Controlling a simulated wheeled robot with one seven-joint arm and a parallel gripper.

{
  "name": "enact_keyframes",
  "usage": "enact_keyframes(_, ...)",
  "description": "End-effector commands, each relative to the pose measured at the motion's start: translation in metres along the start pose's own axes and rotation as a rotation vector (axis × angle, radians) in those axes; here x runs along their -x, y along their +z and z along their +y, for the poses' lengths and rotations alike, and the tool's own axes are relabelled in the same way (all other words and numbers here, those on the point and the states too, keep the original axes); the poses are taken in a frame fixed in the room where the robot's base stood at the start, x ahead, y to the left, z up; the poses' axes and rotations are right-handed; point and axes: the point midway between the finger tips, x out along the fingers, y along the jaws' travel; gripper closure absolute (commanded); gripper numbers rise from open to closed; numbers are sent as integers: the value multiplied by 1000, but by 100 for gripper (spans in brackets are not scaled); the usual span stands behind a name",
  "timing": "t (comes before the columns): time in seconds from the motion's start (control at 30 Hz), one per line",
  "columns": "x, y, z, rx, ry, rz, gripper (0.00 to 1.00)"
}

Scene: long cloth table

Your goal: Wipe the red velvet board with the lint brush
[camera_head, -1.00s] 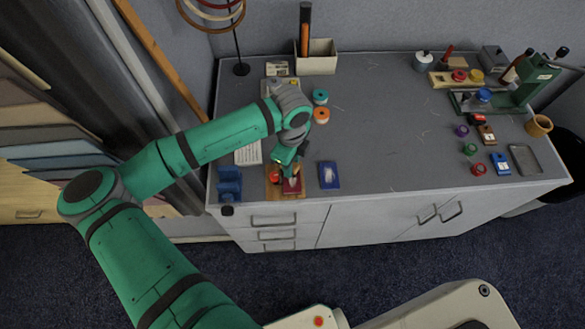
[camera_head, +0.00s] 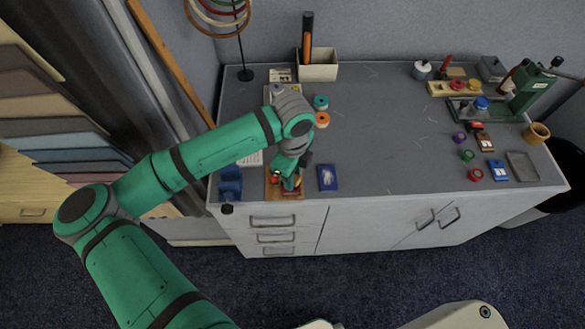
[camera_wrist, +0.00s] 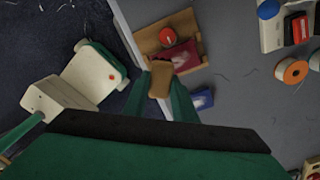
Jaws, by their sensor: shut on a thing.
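The red velvet board (camera_wrist: 184,57) is a wooden tray with a dark red velvet patch and a red round knob. It lies near the table's front edge, left part, in the head view (camera_head: 285,195), mostly hidden there by my gripper. My gripper (camera_wrist: 159,88) is shut on a tan wooden piece, which I take as the lint brush (camera_wrist: 160,78). The brush is over or at the near end of the velvet; whether it touches is unclear. In the head view my gripper (camera_head: 289,181) is right above the board. Pale lint shows on the velvet.
A blue velvet board (camera_head: 328,178) with pale lint lies just right. A blue holder (camera_head: 230,184) stands left. Orange (camera_head: 322,120) and teal (camera_head: 321,102) spools are behind. The table middle (camera_head: 390,140) is mostly clear; a green press (camera_head: 528,88) stands far right.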

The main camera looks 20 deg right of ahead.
Motion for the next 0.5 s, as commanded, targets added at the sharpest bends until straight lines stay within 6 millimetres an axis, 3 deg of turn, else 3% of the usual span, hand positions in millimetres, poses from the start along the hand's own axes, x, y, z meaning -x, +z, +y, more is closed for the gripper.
enact_keyframes(0.5, 40, -6, -4, -15, 0, -1, 96)
